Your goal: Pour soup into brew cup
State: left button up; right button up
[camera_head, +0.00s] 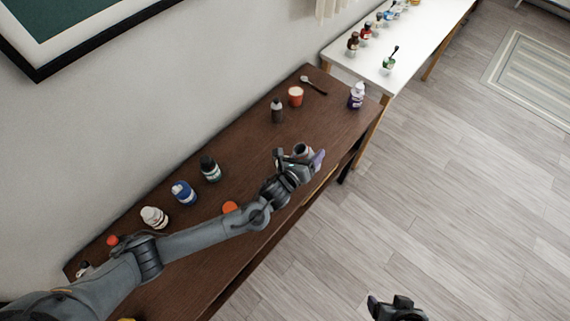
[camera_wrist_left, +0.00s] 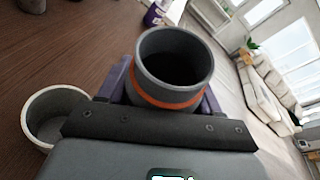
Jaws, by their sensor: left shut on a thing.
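My left gripper (camera_head: 306,158) is over the front right part of the brown table. In the left wrist view it is shut on a dark grey cup (camera_wrist_left: 174,62) with an orange band, held between purple finger pads. The cup's open mouth shows a dark inside; I cannot see any contents. A second cup (camera_wrist_left: 32,108) with a pale grey rim is close beside the gripper at left in that view. I cannot tell which cup is the brew cup or the soup. My right gripper (camera_head: 397,307) is at the bottom edge, over the floor, its jaws unclear.
On the brown table (camera_head: 240,120) are an orange-and-white cup (camera_head: 296,97), a spoon (camera_head: 313,86), a dark bottle (camera_head: 277,111), a purple-and-white bottle (camera_head: 357,96) and several jars along the wall. A white table (camera_head: 405,50) with small bottles stands beyond. Open floor lies right.

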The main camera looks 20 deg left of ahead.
pick_arm(q)
jog(key=shift+s+a+r+n+t+h+b, duration=0.1)
jog(key=shift+a+r+n+t+h+b, duration=0.1)
jog(key=shift+a+n+b, duration=0.2)
jog(key=shift+s+a+r+n+t+h+b, duration=0.1)
jog(key=shift+a+n+h+b, duration=0.15)
jog(key=shift+b, duration=0.25)
jog(key=n+b, duration=0.1)
jog(key=b, duration=0.1)
jog(key=n+t+b, duration=0.1)
jog(key=b, duration=0.1)
jog(key=shift+d+f+h, duration=0.15)
jog(key=shift+f+h, duration=0.05)
jog(key=shift+h, duration=0.05)
jog(key=shift+r+n+b, duration=0.2)
jog(key=shift+n+b, duration=0.05)
jog(key=shift+b, duration=0.3)
jog(key=n+b, duration=0.1)
jog(key=b, duration=0.1)
jog(key=t+b, duration=0.1)
jog(key=b, duration=0.1)
jog(key=shift+w+d+f+n+h, duration=0.1)
jog(key=shift+f+n+h, duration=0.05)
jog(key=shift+n+h, duration=0.2)
jog(key=shift+r+n, duration=0.3)
jog(key=shift+n, duration=0.05)
jog(key=shift+r+n+t+b, duration=0.4)
jog(key=shift+n+b, duration=0.2)
jog(key=shift+b, duration=0.55)
